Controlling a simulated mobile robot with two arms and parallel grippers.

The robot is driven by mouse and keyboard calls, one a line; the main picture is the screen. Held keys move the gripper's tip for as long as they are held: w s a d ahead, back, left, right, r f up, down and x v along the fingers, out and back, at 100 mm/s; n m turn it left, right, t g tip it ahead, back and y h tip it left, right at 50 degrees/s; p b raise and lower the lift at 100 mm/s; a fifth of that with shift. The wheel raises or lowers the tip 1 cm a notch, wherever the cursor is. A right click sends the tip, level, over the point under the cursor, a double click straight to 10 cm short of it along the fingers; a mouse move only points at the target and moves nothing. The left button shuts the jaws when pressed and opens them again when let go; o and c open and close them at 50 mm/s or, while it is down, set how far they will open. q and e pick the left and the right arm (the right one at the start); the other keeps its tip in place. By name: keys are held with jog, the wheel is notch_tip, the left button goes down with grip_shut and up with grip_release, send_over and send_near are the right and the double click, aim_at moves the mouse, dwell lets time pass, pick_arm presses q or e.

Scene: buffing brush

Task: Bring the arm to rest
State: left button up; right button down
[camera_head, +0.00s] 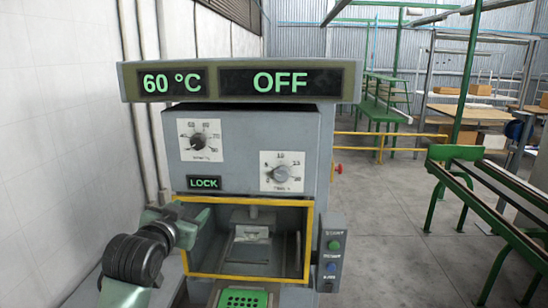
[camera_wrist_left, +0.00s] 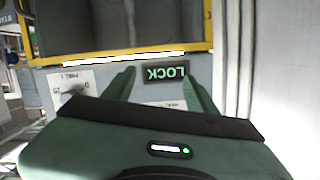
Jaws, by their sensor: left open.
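My left arm comes in from the lower left in the head view. My left gripper (camera_head: 190,216) is at the left side of the machine's yellow-framed chamber (camera_head: 311,243), below the LOCK sign (camera_head: 204,183). In the left wrist view its two green fingers (camera_wrist_left: 160,72) are spread apart with nothing between them. The LOCK sign (camera_wrist_left: 166,73) shows upside down beyond them. I cannot tell whether the fingers touch the machine. The machine's display (camera_head: 240,81) reads 60 °C and OFF. My right gripper is not in view.
Two dials (camera_head: 200,140) (camera_head: 281,173) are on the machine's front. A button box (camera_head: 331,254) stands right of the chamber, and a green perforated plate (camera_head: 243,299) lies below it. A white wall (camera_head: 60,130) is close on the left. Open floor (camera_head: 400,220) and green-framed benches (camera_head: 490,190) are to the right.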

pick_arm(q)
jog(key=s+d+f+g, duration=0.1)
jog(key=s+f+g, duration=0.7)
jog(key=s+f, duration=1.9)
jog(key=s+f+n+g, duration=0.1)
jog(key=s+f+g, duration=0.1)
jog(key=s+f, duration=0.35)
jog(key=s+f+g, duration=0.2)
jog(key=s+f, duration=0.1)
jog(key=s, duration=0.5)
notch_tip(320, 180, down, 28)
jog(key=f+g+b, duration=0.1)
jog(key=b, duration=0.4)
jog(key=s+a+f+g+b, duration=0.1)
jog(key=s+f+b, duration=0.4)
jog(key=s+f, duration=1.3)
notch_tip(320, 180, down, 4)
jog(key=shift+a+r+y, duration=0.15)
jog(key=shift+a+y, duration=0.15)
jog(key=shift+a, duration=0.4)
